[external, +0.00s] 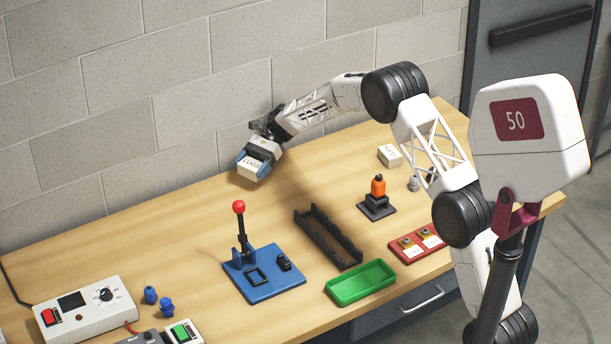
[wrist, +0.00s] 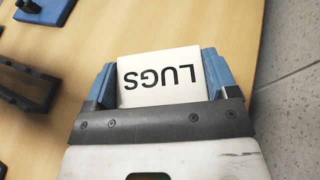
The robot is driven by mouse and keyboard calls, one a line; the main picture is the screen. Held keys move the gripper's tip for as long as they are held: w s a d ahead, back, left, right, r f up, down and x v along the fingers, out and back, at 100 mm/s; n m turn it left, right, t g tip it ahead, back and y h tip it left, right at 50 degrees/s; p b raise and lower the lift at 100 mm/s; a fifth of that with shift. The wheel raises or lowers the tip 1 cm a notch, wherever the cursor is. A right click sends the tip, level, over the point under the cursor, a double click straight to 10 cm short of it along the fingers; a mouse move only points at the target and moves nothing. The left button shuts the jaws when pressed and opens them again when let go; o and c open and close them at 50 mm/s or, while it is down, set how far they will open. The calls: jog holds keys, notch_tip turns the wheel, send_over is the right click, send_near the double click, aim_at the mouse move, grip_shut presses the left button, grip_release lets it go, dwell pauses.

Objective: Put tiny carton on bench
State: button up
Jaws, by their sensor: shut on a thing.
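A tiny white carton (wrist: 160,78) marked "LUGS" sits between the blue fingers of my gripper (wrist: 160,82) in the wrist view, with its lettering upside down there. In the external view my gripper (external: 256,163) is at the back of the bench near the wall, shut on the carton (external: 252,168). The wooden bench (external: 150,255) lies below it. I cannot tell whether the carton touches the bench top. A second small white carton (external: 389,156) stands on the bench to the right, near my arm.
A blue lever base (external: 265,280) with a red knob, a black rack (external: 328,238), a green tray (external: 361,283) and an orange-topped part (external: 377,188) stand toward the front. A control box (external: 85,307) is front left. The bench left of my gripper is clear.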

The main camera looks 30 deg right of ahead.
aim_at(254, 185)
jog(key=shift+f, duration=0.3)
jog(key=shift+f, duration=1.85)
jog(key=shift+f, duration=0.15)
jog(key=o, duration=0.9)
